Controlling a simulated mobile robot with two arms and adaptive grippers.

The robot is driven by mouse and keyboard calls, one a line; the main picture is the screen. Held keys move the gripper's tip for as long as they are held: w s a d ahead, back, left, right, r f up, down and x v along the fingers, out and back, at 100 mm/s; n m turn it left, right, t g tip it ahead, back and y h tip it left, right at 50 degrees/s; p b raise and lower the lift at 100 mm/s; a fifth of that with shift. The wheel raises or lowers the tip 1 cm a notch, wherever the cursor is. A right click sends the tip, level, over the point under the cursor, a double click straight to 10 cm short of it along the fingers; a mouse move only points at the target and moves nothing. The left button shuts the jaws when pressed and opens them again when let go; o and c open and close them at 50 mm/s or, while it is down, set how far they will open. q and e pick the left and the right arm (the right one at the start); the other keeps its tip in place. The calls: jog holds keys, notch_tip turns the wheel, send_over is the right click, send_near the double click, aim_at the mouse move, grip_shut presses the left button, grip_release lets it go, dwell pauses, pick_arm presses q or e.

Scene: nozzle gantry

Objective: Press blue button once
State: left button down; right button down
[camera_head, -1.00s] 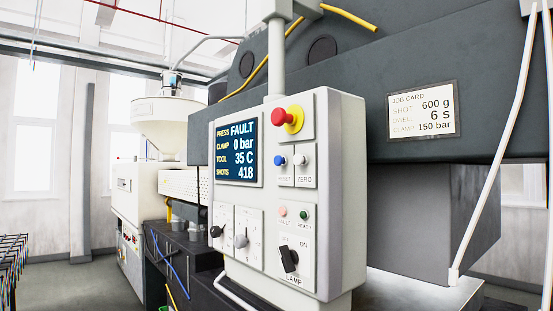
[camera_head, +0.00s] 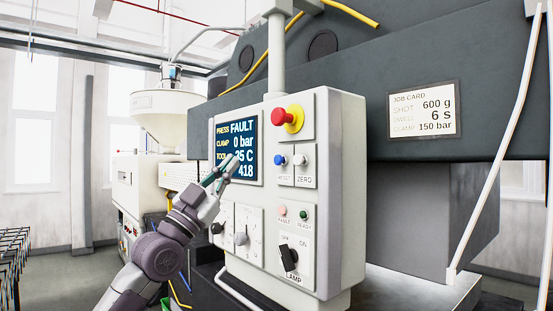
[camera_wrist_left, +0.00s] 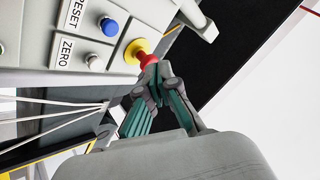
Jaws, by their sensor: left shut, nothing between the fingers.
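The blue button (camera_head: 281,160) sits on the pale control box (camera_head: 335,190), above a RESET label and left of the grey ZERO button (camera_head: 300,160). In the left wrist view the blue button (camera_wrist_left: 108,27) is at the upper left, apart from the fingers. My left gripper (camera_head: 229,165) is shut and empty, in front of the lower part of the display (camera_head: 238,135), left of the blue button. It also shows in the left wrist view (camera_wrist_left: 152,72), where its tips overlap the red knob (camera_wrist_left: 147,58); I cannot tell any contact there. My right gripper is not in view.
A red emergency knob (camera_head: 287,115) on a yellow base sits above the blue button. A white cable (camera_head: 497,140) hangs at the right.

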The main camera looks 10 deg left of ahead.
aim_at(279, 160)
pick_arm(q)
jog(key=shift+s+r, duration=0.3)
jog(key=shift+r, duration=0.15)
jog(key=shift+w+d, duration=0.1)
jog(key=w+d+p, duration=0.3)
jog(key=w+d, duration=0.2)
jog(key=w, duration=0.2)
jog(key=shift+d+p, duration=0.15)
jog(key=shift+p, duration=0.2)
dwell(1.2)
